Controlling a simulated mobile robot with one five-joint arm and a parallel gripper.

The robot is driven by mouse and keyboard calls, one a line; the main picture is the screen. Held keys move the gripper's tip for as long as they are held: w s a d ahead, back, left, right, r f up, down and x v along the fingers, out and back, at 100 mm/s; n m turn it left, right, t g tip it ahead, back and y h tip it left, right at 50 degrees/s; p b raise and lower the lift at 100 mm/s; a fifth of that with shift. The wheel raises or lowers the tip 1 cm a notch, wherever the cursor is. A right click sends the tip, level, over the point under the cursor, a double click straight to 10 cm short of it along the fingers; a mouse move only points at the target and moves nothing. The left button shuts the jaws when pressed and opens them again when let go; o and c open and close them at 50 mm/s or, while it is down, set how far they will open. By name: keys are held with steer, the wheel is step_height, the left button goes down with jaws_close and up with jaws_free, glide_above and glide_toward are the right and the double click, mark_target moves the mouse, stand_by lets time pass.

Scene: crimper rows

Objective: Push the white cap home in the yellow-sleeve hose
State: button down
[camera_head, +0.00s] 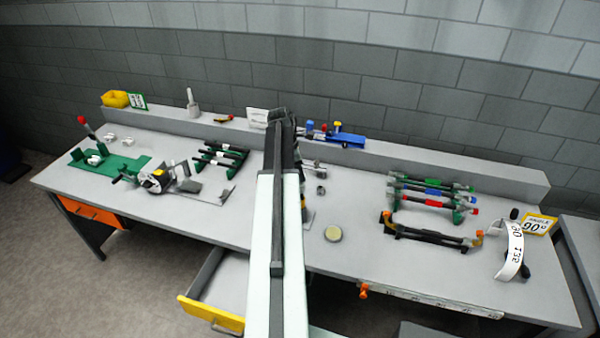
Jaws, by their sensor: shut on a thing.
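My arm rises through the middle of the head view, and its dark end joint (283,122) is over the back of the bench. My gripper is hidden behind the arm, so what its jaws hold does not show. Several dark hoses with green, blue and red sleeves (433,193) lie in a row on a rack at the right. In front of them is a dark holder (430,236) with yellow-orange parts at its ends. I cannot make out a yellow sleeve or a white cap for certain.
The grey bench (350,275) has a raised back ledge. A second rack of dark rods (220,158) stands left of my arm. A green fixture (110,165) is farther left. A yellow-fronted drawer (210,312) is open below.

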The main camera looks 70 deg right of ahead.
steer(key=shift+f+b, duration=1.05)
steer(key=shift+f, duration=0.1)
steer(key=c, duration=1.1)
jaws_free()
steer(key=shift+r, duration=0.1)
steer(key=shift+o, duration=0.2)
steer(key=p+v, duration=0.7)
steer(key=v, duration=0.1)
steer(key=shift+p, duration=0.35)
